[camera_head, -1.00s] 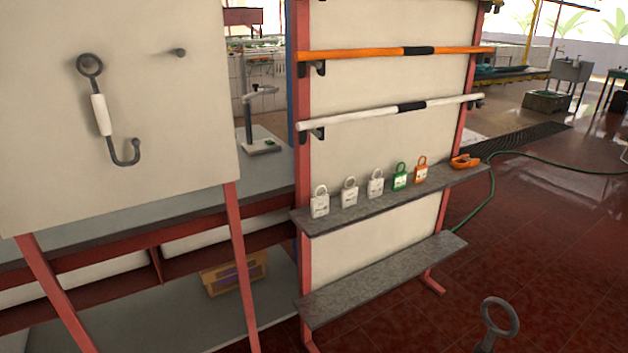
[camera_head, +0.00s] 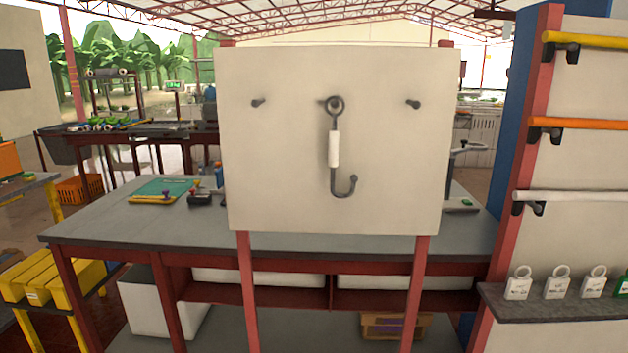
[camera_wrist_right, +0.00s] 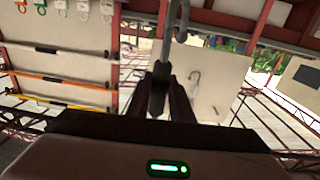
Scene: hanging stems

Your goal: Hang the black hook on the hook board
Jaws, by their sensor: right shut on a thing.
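The hook board (camera_head: 290,190) is a pale upright panel on red legs, in the middle of the head view. A dark hook with a white grip (camera_head: 335,150) hangs on its middle peg. The left peg (camera_head: 258,102) and the right peg (camera_head: 413,104) are bare. In the right wrist view my right gripper (camera_wrist_right: 160,85) is shut on the black hook (camera_wrist_right: 168,48), around its dark grip. Its grey shank and curved end point up in that picture; its ring is hidden. The board (camera_wrist_right: 215,85) shows beyond it, apart. My left gripper is not in view.
A grey-topped workbench (camera_head: 100,235) stands behind the board. A rack with bars and a padlock shelf (camera_head: 560,308) stands on the right. Yellow boxes (camera_head: 50,280) are at the lower left. The space before the board looks clear.

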